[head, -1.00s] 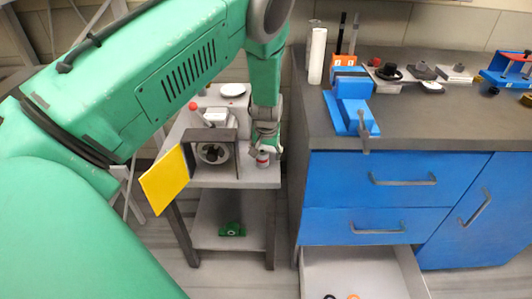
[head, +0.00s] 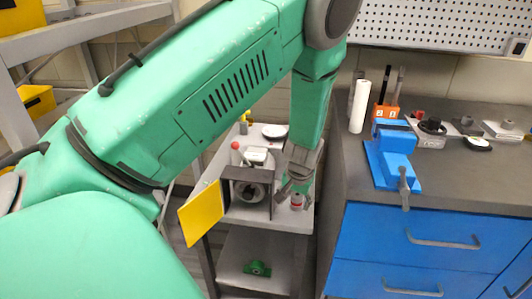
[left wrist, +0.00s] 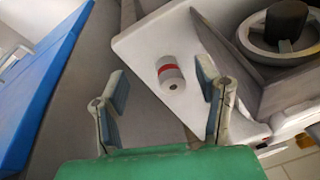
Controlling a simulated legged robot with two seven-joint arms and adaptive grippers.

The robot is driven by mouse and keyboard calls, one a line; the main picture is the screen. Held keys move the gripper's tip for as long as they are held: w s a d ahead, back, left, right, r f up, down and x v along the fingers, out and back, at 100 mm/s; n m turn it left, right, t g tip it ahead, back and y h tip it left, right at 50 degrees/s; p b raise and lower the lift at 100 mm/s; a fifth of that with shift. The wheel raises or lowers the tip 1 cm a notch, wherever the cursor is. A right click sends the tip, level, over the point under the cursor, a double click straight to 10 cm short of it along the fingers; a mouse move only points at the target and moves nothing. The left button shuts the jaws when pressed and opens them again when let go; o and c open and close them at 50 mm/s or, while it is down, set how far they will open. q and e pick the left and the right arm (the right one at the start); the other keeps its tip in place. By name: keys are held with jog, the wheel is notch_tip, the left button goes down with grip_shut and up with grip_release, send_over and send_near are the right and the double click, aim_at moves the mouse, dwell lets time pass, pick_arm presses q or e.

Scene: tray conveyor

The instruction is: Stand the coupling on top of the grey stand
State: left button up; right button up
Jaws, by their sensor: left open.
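The coupling appears to be the short grey cylinder with a red band (head: 297,201). It stands near the front right corner of the grey cart top. In the left wrist view the coupling (left wrist: 170,73) shows between the open fingers, touching neither. My left gripper (head: 293,187) points down just above the coupling, open and empty; its spread fingers also show in the left wrist view (left wrist: 162,97). I cannot tell which thing is the grey stand. My right gripper is not in view.
A dark frame around a handwheel (head: 248,190) stands close left of the coupling, with a yellow plate (head: 202,213) beside it. The cart's lower shelf holds a green part (head: 257,268). On the bench at right are a blue vise (head: 393,160), a white cylinder (head: 360,106) and several small parts.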

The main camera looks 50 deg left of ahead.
pick_arm(q)
jog(key=s+d+f+m, duration=0.3)
jog(key=s+d+f, duration=0.2)
jog(key=s+f, duration=0.6)
jog(key=s+d+m+h, duration=0.1)
jog(key=s+d, duration=0.3)
jog(key=s, duration=0.4)
jog(key=s+d+m+g+h, duration=0.1)
jog(key=s+d, duration=0.4)
jog(key=s, duration=0.4)
jog(key=shift+d+f, duration=0.2)
jog(key=shift+a, duration=0.15)
